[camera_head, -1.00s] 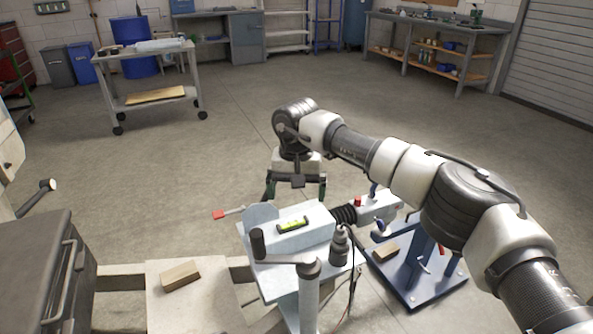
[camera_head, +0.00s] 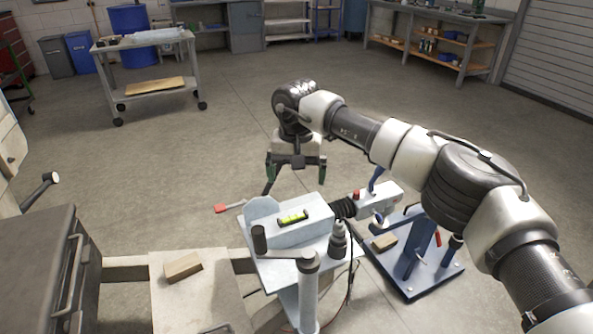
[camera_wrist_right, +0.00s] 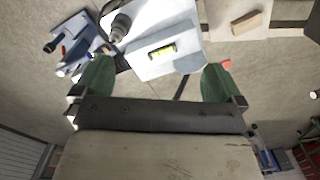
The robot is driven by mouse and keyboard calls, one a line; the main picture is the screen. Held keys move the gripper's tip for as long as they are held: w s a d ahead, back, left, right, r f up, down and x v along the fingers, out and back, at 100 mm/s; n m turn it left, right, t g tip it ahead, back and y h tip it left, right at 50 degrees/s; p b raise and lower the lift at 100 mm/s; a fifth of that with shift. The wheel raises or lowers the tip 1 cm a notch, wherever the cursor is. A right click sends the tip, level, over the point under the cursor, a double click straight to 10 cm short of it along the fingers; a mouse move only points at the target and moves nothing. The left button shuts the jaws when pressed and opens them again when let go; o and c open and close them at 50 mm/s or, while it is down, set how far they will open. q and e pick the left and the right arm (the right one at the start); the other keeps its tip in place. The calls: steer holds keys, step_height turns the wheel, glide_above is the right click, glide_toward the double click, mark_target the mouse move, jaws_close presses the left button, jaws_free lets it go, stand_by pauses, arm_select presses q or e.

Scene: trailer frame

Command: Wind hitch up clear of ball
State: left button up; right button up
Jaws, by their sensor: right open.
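The pale trailer hitch shows in the head view, with its coupling head (camera_head: 380,199) at the right end beyond a black bellows (camera_head: 344,208). The coupling head is over the blue stand (camera_head: 420,262); the ball and any gap there cannot be made out. A jockey post (camera_head: 308,292) stands in front, with a crank arm ending in a black handle (camera_head: 259,240). My right gripper (camera_head: 296,176) is open and empty, pointing down beyond the hitch, apart from the crank. Its green fingers also frame the wrist view (camera_wrist_right: 157,80). My left gripper is not in view.
A green spirit level (camera_head: 292,217) lies on the hitch top. A red-tipped lever (camera_head: 221,208) sticks out left. Wood blocks lie on the frame plate (camera_head: 183,267) and stand base (camera_head: 384,243). A dark box (camera_head: 45,270) is front left.

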step_height(320, 180, up, 2)
steer(key=m+p, duration=0.5)
steer(key=p, duration=0.2)
glide_above(258, 230)
steer(key=shift+w, duration=0.2)
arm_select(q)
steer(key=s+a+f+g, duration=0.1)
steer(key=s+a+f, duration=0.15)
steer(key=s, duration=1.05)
arm_select(e)
steer(key=shift+s+a+f+m, duration=0.1)
steer(key=shift+s+a+m, duration=0.05)
steer(key=shift+m, duration=0.15)
steer(key=shift+f+b, duration=0.3)
steer(key=shift+b, duration=0.05)
step_height(258, 230, down, 6)
steer(key=b, duration=0.2)
steer(key=shift+r+b, duration=0.1)
steer(key=shift+b, duration=0.3)
step_height(258, 230, down, 4)
steer(key=shift+r+b, duration=0.1)
steer(key=shift+b, duration=0.7)
steer(key=shift+c, duration=0.8)
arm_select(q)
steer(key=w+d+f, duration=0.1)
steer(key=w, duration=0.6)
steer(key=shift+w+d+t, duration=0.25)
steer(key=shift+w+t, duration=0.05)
arm_select(e)
steer(key=c, duration=1.7)
